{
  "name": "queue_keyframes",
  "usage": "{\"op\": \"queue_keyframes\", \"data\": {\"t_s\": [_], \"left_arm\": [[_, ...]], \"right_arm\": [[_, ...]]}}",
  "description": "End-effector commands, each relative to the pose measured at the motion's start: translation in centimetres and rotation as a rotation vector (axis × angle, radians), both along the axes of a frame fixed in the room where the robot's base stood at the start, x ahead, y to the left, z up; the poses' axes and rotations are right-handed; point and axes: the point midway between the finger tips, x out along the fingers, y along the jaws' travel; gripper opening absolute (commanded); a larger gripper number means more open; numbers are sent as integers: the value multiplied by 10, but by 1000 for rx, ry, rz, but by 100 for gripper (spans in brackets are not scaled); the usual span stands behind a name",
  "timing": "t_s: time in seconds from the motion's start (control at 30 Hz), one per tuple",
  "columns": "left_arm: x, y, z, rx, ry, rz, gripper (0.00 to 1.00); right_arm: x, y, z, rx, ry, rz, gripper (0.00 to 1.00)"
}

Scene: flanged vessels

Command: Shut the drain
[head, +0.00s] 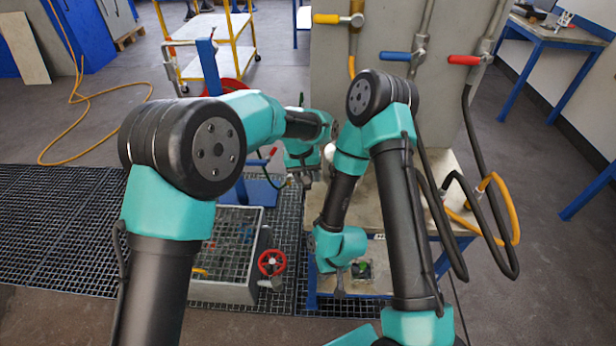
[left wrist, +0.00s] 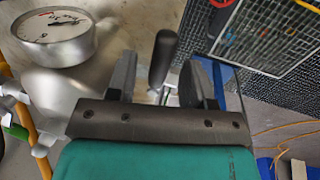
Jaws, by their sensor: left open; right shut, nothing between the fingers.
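In the left wrist view my left gripper (left wrist: 164,62) is open. A dark-gripped lever (left wrist: 162,58) on a metal stem shows between its fingers, with gaps on both sides; I cannot tell whether it is the drain handle. In the head view my left gripper (head: 306,175) is small and partly hidden, near the bench's left edge. My right gripper (head: 340,284) is shut and empty, pointing down in front of the bench. A red handwheel (head: 271,262) is at the right side of a metal basin (head: 223,291) on the floor grating.
A pressure gauge (left wrist: 54,37) on a metal vessel is left of the left gripper. Yellow (head: 326,19), blue (head: 396,56) and red (head: 464,60) valve handles are on the wall panel. Hoses hang at right. A yellow trolley (head: 222,55) stands behind.

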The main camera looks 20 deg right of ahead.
Motion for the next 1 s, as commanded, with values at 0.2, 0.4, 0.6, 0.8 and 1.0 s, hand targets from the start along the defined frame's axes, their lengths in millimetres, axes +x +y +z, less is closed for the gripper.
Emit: {"op": "queue_keyframes", "data": {"t_s": [0.2,0.4,0.6,0.8,1.0], "left_arm": [[3,5,32,-2,-2,1,47],[6,12,70,-2,-2,1,47],[10,19,107,-2,-2,1,47],[13,25,142,-2,-1,0,47],[14,28,161,-2,-1,0,47]], "right_arm": [[0,0,0,0,0,0,0],[0,0,0,0,0,0,0],[0,0,0,0,0,0,0],[0,0,0,0,0,0,0],[0,0,0,0,0,0,0]]}}
